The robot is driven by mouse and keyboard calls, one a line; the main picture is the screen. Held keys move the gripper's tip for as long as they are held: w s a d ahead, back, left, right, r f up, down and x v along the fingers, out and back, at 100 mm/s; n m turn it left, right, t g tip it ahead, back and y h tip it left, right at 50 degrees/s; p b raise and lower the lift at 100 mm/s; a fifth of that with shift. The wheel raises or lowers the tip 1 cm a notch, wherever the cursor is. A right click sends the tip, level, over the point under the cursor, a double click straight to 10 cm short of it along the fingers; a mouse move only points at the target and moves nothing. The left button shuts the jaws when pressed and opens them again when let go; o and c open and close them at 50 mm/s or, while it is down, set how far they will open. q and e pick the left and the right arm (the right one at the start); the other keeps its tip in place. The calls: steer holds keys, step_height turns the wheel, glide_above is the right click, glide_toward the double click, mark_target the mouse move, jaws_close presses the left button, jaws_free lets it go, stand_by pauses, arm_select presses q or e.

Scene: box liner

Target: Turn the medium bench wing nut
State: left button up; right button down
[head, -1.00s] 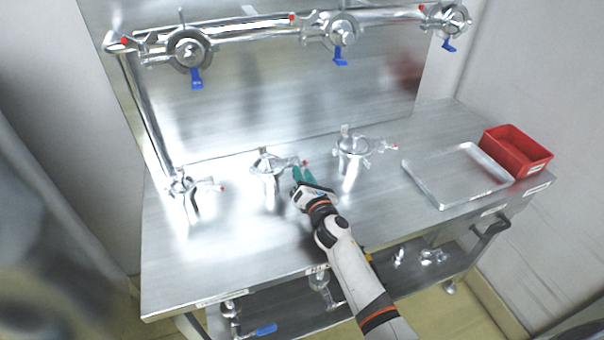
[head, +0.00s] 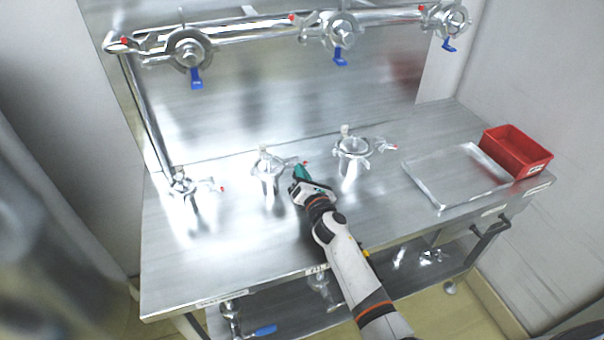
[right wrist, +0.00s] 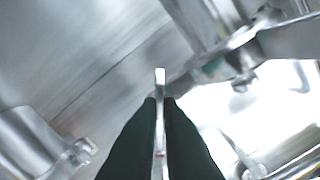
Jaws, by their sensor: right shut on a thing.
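Three steel clamps stand in a row on the bench; the middle one (head: 268,168) is between the left and right ones in size. Its wing nut (head: 302,163) has a red tip and points right. My right gripper (head: 301,173) is at this wing nut, with its teal fingers together. In the right wrist view, the dark green fingers (right wrist: 162,110) are shut on a thin, upright metal piece, the wing nut (right wrist: 160,82). Part of it is hidden between the fingers. My left gripper is not in view.
The left clamp (head: 183,186) and the right clamp (head: 352,150) stand on either side. A clear tray (head: 440,199) and a red bin (head: 520,155) are at the right of the bench. Pipes with blue-handled valves (head: 196,78) run along the back. The front bench surface is clear.

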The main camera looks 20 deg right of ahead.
steer(key=m, duration=0.5)
steer(key=shift+b, duration=0.4)
steer(key=m, duration=0.5)
stand_by(0.4)
steer(key=c, duration=1.6)
jaws_free()
steer(key=s, duration=0.4)
steer(key=s+b, duration=0.1)
steer(key=s, duration=0.7)
steer(key=shift+d+b, duration=0.25)
steer(key=shift+b, duration=0.15)
steer(key=shift+s+f, duration=0.1)
steer(key=shift+f, duration=0.05)
